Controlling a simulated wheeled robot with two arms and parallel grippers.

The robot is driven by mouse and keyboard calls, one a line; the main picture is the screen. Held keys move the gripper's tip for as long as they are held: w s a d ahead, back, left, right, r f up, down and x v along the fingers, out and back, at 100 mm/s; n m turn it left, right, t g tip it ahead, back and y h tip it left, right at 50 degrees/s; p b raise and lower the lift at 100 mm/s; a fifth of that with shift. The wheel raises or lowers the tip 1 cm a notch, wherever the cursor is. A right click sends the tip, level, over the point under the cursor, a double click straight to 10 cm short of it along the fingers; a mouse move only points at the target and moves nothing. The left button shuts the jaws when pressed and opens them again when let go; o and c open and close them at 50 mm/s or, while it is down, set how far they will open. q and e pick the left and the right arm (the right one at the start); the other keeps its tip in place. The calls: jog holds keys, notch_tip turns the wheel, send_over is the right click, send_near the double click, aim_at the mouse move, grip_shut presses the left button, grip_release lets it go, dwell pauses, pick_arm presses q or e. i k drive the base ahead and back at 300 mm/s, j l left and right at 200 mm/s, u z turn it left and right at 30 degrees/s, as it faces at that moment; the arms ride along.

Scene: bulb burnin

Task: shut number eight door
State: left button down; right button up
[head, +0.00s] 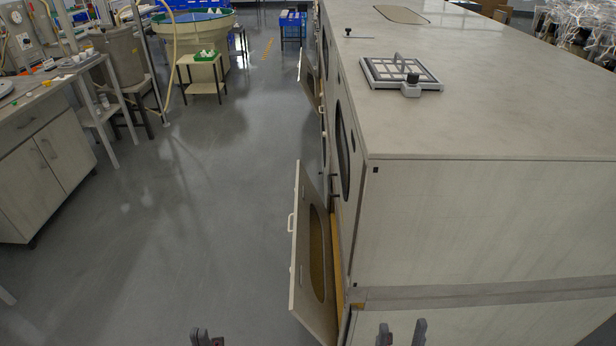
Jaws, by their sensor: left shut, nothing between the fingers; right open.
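A pale cabinet door (303,250) with an oval window and a small light handle stands open at the near lower end of the long cabinet (450,215), swung out over the aisle. A second door (309,80) stands open farther along the same side. No number can be read on either door, so I cannot tell which is number eight. My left gripper (206,338) shows at the bottom edge, shut and empty, left of the near door. My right gripper (401,334) shows at the bottom edge, open and empty, in front of the cabinet's end face. Both are apart from the doors.
The grey floor (190,210) left of the near door is clear. A framed grid fixture (400,72) lies on the cabinet top. At the left stand a workbench (45,160), a grey drum (118,60) and a small table (202,75).

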aim_at(313, 305)
jog(key=i+j+z, duration=0.15)
jog(key=j+z, duration=0.2)
jog(key=j, duration=0.5)
jog(key=i+j+z, duration=0.1)
jog(key=j+z, duration=0.25)
jog(key=j, duration=0.5)
jog(key=j+z, duration=0.35)
jog(key=j, duration=0.5)
jog(key=k, duration=0.05)
